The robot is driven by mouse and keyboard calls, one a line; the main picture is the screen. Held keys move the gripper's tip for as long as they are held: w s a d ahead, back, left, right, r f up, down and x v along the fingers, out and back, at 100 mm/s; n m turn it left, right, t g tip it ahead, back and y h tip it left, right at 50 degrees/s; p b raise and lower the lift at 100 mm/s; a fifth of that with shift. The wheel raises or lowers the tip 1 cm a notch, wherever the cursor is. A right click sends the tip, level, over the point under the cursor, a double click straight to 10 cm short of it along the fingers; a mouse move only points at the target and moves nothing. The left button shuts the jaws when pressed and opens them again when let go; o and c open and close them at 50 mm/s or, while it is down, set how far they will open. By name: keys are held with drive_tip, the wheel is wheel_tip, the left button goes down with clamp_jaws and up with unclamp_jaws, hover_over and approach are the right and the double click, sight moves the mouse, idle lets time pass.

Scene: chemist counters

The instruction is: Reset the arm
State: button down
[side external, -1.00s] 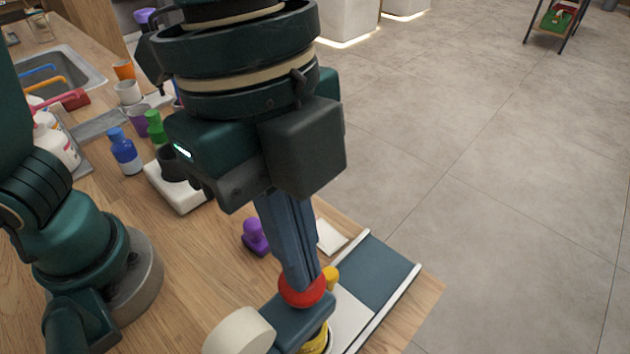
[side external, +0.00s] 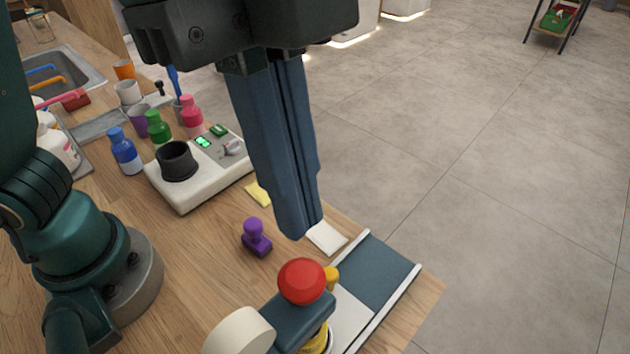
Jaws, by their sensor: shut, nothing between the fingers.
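My gripper (side external: 303,232) hangs in the upper middle of the side external view, fingers pointing down. Its two long blue-grey fingers are together with nothing between them. The fingertips appear above the counter's right part, just above a red ball-shaped knob (side external: 302,281) in the picture and apart from it. The knob sits on a dark blue-grey body (side external: 290,322) with a cream roll-like disc (side external: 240,333) at its left. The top of my gripper is cut off by the frame.
A purple stamp-like piece (side external: 256,238) stands on the wooden counter (side external: 190,270). A white device with a black cup (side external: 178,160) stands behind, near blue (side external: 125,152), green (side external: 158,128) and pink bottles (side external: 191,117). A grey-blue tray (side external: 375,270) lies at the right edge. The sink (side external: 60,75) is at the back left.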

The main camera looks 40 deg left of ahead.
drive_tip(key=shift+w, duration=0.1)
drive_tip(key=w+a+n+t, duration=0.35)
drive_tip(key=a+n, duration=0.45)
drive_tip(key=a, duration=0.6)
drive_tip(key=s+a+f+n+t+y, duration=0.1)
drive_tip(key=a+f+n+t+y, duration=0.1)
drive_tip(key=a+f+n, duration=0.5)
wheel_tip(320, 180, down, 3)
drive_tip(key=n, duration=0.3)
drive_tip(key=shift+s+a, duration=0.2)
drive_tip(key=shift+a, duration=0.2)
